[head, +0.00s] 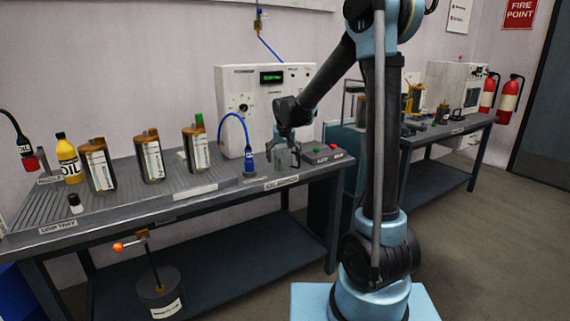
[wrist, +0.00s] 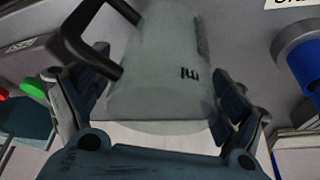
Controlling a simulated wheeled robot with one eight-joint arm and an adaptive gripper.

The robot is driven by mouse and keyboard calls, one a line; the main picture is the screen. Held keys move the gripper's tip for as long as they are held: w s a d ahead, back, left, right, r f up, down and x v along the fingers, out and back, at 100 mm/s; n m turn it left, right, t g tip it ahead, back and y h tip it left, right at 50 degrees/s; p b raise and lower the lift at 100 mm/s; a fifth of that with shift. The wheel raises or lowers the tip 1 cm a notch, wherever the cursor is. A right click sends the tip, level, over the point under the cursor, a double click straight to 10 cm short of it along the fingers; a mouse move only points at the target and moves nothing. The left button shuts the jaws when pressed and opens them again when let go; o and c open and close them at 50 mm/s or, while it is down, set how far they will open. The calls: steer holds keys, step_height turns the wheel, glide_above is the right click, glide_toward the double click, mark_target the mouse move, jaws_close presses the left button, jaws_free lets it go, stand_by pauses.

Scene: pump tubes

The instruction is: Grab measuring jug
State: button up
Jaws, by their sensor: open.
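The measuring jug (wrist: 160,70) is a pale, translucent grey cup with dark "ml" print and a black handle (wrist: 95,40). In the head view the jug (head: 283,158) stands on the bench near its front edge, partly hidden by my gripper. My gripper (head: 286,140) is over it, pointing down. In the wrist view my gripper (wrist: 165,112) is open, with one finger on each side of the jug. The handle reaches out past the left finger. I cannot tell whether either finger touches the jug.
A blue nozzle (head: 249,158) on a hose stands left of the jug. A box with red and green buttons (head: 321,153) is close on the right. Several dark canisters (head: 149,155) and a yellow oil bottle (head: 68,158) stand on the drip tray. A white machine (head: 262,95) is behind.

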steer(key=shift+w+f, duration=0.15)
steer(key=shift+f, duration=0.15)
steer(key=c, duration=1.2)
steer(key=shift+o, duration=0.2)
steer(key=shift+r, duration=0.1)
